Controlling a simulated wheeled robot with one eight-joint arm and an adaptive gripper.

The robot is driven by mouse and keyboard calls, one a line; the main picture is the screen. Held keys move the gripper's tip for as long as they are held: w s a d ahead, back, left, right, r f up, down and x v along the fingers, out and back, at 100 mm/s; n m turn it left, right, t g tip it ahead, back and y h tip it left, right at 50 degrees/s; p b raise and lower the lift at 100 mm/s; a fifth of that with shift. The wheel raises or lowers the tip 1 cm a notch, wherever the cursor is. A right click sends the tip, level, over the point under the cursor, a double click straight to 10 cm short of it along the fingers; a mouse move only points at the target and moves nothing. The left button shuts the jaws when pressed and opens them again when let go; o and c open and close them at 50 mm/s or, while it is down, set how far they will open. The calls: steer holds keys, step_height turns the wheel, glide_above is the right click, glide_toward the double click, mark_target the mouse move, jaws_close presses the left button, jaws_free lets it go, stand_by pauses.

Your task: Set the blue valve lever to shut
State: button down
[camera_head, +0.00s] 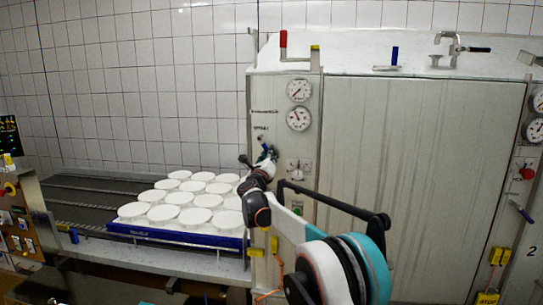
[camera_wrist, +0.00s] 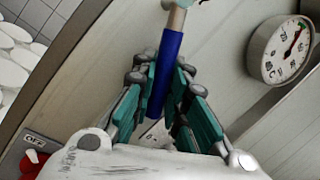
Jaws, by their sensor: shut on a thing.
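The blue valve lever (camera_wrist: 167,70) shows in the wrist view as a blue sleeve on a pale metal stem. It runs lengthwise between the two fingers of my gripper (camera_wrist: 162,78), which are shut on it. The lever's stem and pivot end are at the top of that view. In the head view my gripper (camera_head: 264,160) is at the left post of the cabinet, below the two round gauges. My wrist and fingers hide most of the lever there.
White moulds (camera_head: 165,213) stand on a blue tray (camera_head: 170,236) to the left. A pressure gauge (camera_wrist: 282,50) is close to the right in the wrist view, and a red knob (camera_wrist: 33,162) by an OFF label is lower left. Another blue lever (camera_head: 521,211) is on the far-right post.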

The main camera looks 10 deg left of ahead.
steer(key=shift+a+f+m+g+h+p, duration=0.3)
steer(key=shift+a+m, duration=0.4)
steer(key=shift+m, duration=0.65)
steer(key=shift+a+f+m+g+h+p, duration=0.15)
steer(key=shift+a+m+h, duration=0.35)
steer(key=shift+m, duration=0.8)
steer(key=shift+a+f+m+g+h+p, duration=0.15)
steer(key=shift+a+m+g+h, duration=0.1)
steer(key=shift+a+m, duration=0.85)
steer(key=shift+d+m, duration=0.25)
steer(key=c, duration=1.8)
jaws_free()
steer(key=shift+a, duration=0.1)
steer(key=shift+c, duration=0.2)
steer(key=v, duration=1.2)
